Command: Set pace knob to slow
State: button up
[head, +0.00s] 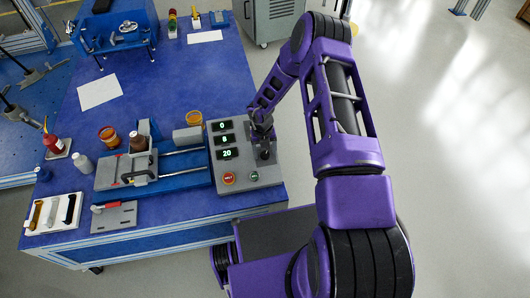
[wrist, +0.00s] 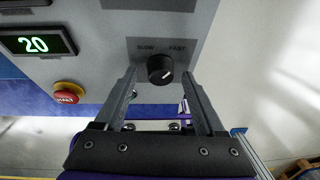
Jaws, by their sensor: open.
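The black round pace knob (wrist: 160,69) sits on the grey control panel (wrist: 100,70) in the wrist view. SLOW is printed at its upper left and FAST at its upper right. A small light mark shows on the knob's face, towards its lower right; which end it denotes is hard to tell. My gripper (wrist: 158,76) is open, with one finger on each side of the knob; I cannot tell whether either finger touches it. In the head view my gripper (head: 263,138) is over the right side of the control panel (head: 242,188), and the knob cannot be made out.
Displays (head: 227,154) on the panel read 0, 8 and 20. A red HALT button (head: 228,178) and a green button (head: 254,176) are near its front edge. A blue slide fixture (head: 180,162) stands to the left. Open floor (head: 460,170) lies right of the table.

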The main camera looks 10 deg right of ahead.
grip_shut()
dwell(0.4)
jog(key=shift+n, duration=0.3)
jog(key=n+h, duration=0.1)
jog(key=n, duration=0.1)
jog(key=n+t+h, duration=0.1)
jog(key=n, duration=0.2)
jog(key=shift+s+a+n, duration=0.1)
jog(key=shift+a+n, duration=0.1)
jog(key=shift+n, duration=0.1)
jog(key=n+t+h, duration=0.1)
jog(key=n, duration=0.2)
jog(key=shift+s+f, duration=0.1)
jog(key=shift+n+t+h+b, duration=0.55)
jog(key=shift+n+b, duration=0.2)
jog(key=shift+n, duration=1.25)
grip_release()
jog(key=shift+s, duration=0.1)
